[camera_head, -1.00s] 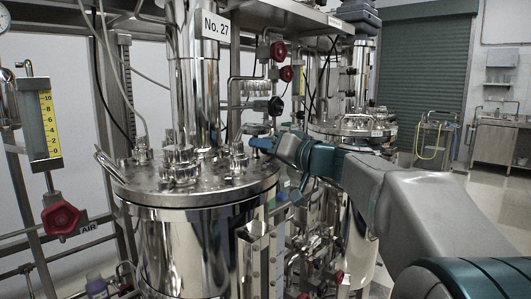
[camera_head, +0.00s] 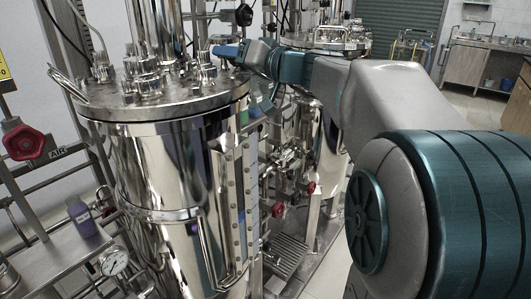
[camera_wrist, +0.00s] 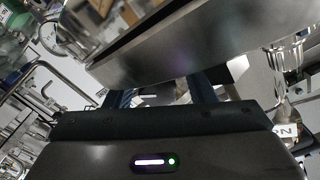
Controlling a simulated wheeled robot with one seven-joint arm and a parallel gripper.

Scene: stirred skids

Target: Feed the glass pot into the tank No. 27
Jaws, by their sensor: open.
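The tank No. 27 (camera_head: 165,150) is a tall shiny steel vessel with a flat lid crowded with fittings, at left in the head view. My gripper (camera_head: 228,52) is at the right edge of the lid, partly hidden by my arm. In the wrist view its dark blue fingers (camera_wrist: 157,97) are apart, with nothing seen between them, close below a broad metal edge (camera_wrist: 180,50). A small bottle with purple contents (camera_head: 83,217) stands at lower left; I cannot tell whether it is the glass pot.
The bottle stands on a metal surface (camera_head: 50,262) beside a round gauge (camera_head: 112,262). A red valve wheel (camera_head: 22,138) is at left. Pipes and valves fill the space right of the tank, before a second tank (camera_head: 325,130).

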